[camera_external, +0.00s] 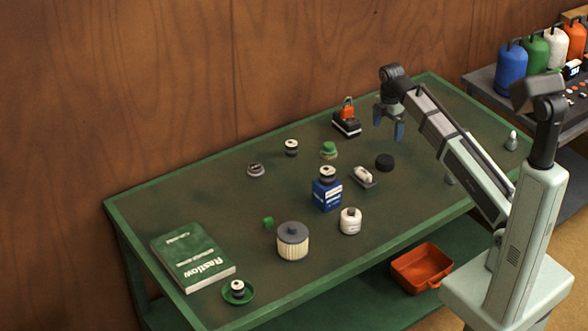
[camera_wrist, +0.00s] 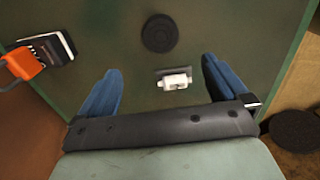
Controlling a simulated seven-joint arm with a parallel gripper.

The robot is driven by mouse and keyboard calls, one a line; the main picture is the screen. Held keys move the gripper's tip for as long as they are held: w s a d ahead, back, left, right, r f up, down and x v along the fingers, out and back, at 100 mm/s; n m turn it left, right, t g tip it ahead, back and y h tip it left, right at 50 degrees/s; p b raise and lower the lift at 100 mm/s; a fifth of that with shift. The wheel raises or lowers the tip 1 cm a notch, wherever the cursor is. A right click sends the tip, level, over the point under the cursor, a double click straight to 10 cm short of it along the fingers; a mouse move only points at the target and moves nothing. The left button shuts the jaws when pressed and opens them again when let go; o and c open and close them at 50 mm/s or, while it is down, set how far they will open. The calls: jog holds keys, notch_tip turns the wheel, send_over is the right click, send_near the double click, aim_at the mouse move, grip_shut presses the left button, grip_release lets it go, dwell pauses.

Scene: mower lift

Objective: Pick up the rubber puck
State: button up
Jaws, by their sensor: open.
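The rubber puck looks like the flat black disc (camera_external: 384,162) lying on the green bench, right of the middle in the external view. It also shows as a dark ringed disc (camera_wrist: 160,33) near the top centre of the wrist view. My gripper (camera_external: 388,122) is above the bench with blue fingers pointing down, open and empty. In the external picture it appears just above the puck. In the wrist view the fingers (camera_wrist: 161,68) are spread wide, and the puck lies beyond the tips, apart from them.
A small white item (camera_wrist: 174,81) shows between the fingers. An orange padlock on a black block (camera_external: 346,121) and a white piece on a grey tray (camera_external: 364,177) are near the puck.

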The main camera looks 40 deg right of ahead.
aim_at(385, 159)
jog(key=shift+f, duration=6.75)
jog(key=c, duration=1.2)
